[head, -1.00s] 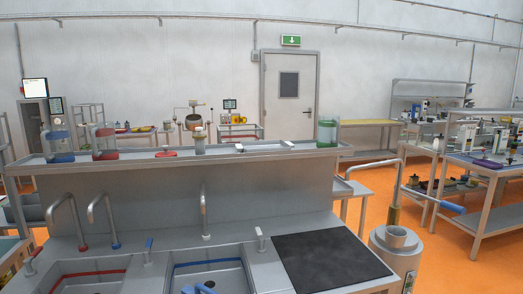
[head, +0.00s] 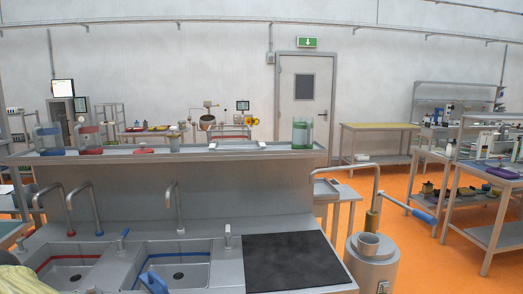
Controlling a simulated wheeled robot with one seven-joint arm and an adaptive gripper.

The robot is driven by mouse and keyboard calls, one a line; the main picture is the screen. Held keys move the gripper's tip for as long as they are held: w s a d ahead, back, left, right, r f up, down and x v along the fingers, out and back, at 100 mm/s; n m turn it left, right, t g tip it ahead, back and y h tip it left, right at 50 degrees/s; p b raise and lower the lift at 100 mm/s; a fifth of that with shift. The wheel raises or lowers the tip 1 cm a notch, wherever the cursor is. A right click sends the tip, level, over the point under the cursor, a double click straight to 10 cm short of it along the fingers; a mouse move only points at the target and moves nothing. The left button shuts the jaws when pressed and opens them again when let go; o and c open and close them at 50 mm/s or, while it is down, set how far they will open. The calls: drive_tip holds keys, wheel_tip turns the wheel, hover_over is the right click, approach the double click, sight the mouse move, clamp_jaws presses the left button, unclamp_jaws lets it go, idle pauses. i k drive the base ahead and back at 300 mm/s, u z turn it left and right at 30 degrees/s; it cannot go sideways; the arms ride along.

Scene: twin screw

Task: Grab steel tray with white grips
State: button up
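A flat steel tray with what look like white grips (head: 240,147) lies on the long raised steel shelf (head: 200,158) behind the sinks. It is right of the middle of the shelf, left of a clear green-tinted container. It is small and seen nearly edge-on, so its inside is hidden. My gripper is not in view.
Two sinks (head: 178,250) with tall faucets (head: 173,210) and a dark mat (head: 290,260) lie before the shelf. A green container (head: 302,133) and red-based jar (head: 90,140) share the shelf. A metal cylinder with a blue-handled lever (head: 372,262) stands right.

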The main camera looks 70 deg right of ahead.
sight(231, 145)
drive_tip(key=z, duration=1.6)
